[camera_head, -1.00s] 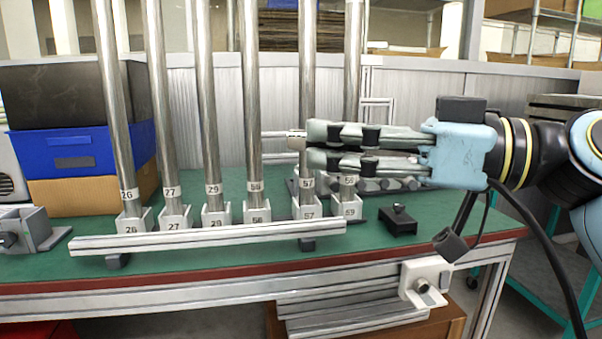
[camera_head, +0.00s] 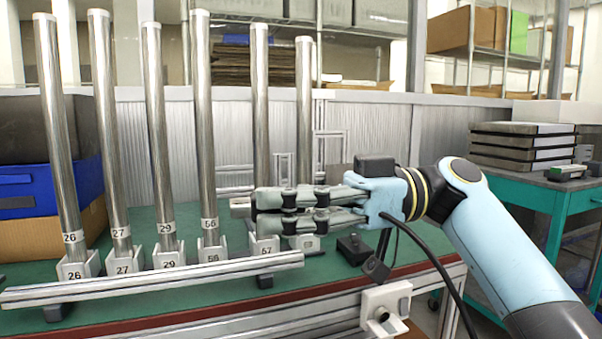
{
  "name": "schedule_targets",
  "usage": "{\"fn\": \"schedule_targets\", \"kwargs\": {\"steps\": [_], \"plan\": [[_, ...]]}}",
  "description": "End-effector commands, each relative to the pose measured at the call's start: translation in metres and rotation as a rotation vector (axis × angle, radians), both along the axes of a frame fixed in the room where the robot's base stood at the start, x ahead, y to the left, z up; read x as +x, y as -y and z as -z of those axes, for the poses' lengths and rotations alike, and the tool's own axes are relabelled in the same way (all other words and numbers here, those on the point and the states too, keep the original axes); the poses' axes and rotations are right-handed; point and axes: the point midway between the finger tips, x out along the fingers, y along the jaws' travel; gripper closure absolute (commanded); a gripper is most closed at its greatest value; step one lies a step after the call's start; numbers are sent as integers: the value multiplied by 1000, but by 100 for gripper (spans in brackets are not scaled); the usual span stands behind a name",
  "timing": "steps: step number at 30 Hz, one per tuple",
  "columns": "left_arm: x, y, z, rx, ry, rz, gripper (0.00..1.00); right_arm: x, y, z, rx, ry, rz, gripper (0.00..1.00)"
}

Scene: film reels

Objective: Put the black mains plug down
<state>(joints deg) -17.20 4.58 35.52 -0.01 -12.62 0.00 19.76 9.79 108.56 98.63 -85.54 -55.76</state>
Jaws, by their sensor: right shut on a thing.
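My right gripper (camera_head: 262,208) reaches in from the right, level above the green bench, and is shut. What it holds is mostly hidden by the fingers; only a small dark part of the black mains plug (camera_head: 256,210) shows between the tips. The fingers pass in front of the metal tube marked 57 (camera_head: 261,110); I cannot tell whether they touch it. My left gripper is out of view.
Several metal tubes stand in numbered holders behind a long metal rail (camera_head: 150,281) on the green bench (camera_head: 330,268). A small black block with a knob (camera_head: 353,249) sits below my right wrist. Blue and orange boxes stand at the left.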

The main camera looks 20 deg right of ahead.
Motion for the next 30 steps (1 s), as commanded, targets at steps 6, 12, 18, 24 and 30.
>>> {"fn": "schedule_targets", "kwargs": {"steps": [6,12,18,24,30], "plan": [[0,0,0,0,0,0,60,13,-13,21,4,0,-246,100],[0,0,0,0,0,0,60,19,-19,36,0,0,-385,100],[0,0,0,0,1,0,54,21,-22,41,-2,1,-439,100],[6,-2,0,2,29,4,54,20,-22,42,-3,0,-442,100],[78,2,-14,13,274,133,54,20,-22,42,-3,0,-441,100]]}}
